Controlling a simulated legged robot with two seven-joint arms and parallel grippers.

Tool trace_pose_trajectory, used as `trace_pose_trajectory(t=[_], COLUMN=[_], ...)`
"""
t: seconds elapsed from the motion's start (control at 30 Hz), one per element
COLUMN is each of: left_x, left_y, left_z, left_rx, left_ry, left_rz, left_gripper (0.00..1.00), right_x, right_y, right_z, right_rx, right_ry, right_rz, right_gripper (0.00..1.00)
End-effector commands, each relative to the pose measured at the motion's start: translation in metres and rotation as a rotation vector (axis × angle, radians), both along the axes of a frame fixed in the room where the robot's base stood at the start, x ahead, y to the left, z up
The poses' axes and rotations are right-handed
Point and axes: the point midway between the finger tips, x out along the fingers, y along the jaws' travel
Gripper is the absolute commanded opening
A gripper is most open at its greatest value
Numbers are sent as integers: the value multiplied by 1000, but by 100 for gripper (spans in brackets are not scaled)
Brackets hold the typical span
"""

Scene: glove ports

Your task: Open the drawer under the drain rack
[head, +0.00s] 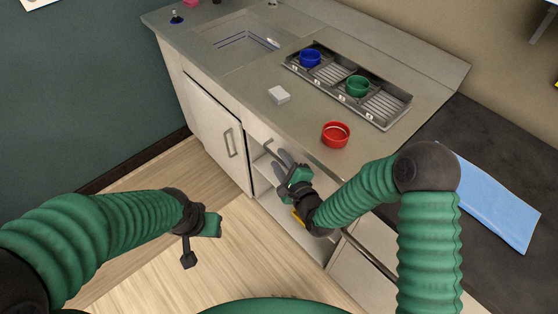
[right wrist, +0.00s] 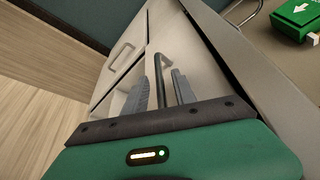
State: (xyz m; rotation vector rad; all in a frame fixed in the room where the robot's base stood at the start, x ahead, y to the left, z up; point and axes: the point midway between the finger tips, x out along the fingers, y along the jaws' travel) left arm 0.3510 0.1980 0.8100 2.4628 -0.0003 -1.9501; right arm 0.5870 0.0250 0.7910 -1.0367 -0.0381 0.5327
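The drain rack (head: 378,106) is a grey ribbed tray on the counter, with a blue cup (head: 310,58) and a green cup (head: 357,86) in it. Below the counter edge is a pale drawer front (head: 258,133); it looks shut. Its dark bar handle (right wrist: 162,75) shows in the right wrist view. My right gripper (right wrist: 160,92) is open at the drawer front, with the handle between its two grey fingers; contact is unclear. In the head view my right gripper (head: 283,162) partly hides the drawer. My left gripper (head: 200,240) hangs over the floor, away from the counter; its opening is unclear.
A red cup (head: 336,134) and a white box (head: 279,95) stand on the counter near its front edge. An open shelf space (head: 268,178) lies below the drawer, beside a cabinet door (head: 212,120). A blue cloth (head: 492,205) lies at right. The wooden floor is clear.

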Motion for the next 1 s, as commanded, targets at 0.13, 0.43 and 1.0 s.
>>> trace_pose_trajectory(t=[0.13,0.43,1.0], left_x=[0,0,0], left_y=[0,0,0], left_z=[-2,-1,-1], left_rx=[0,0,0], left_ry=[0,0,0], left_rz=[0,0,0], left_gripper=[40,40,40], right_x=[9,10,9], right_y=[5,5,5], right_z=[-2,-2,-3], right_rx=[0,0,-1], right_ry=[0,0,2], right_rz=[0,0,1], right_gripper=[32,23,0])
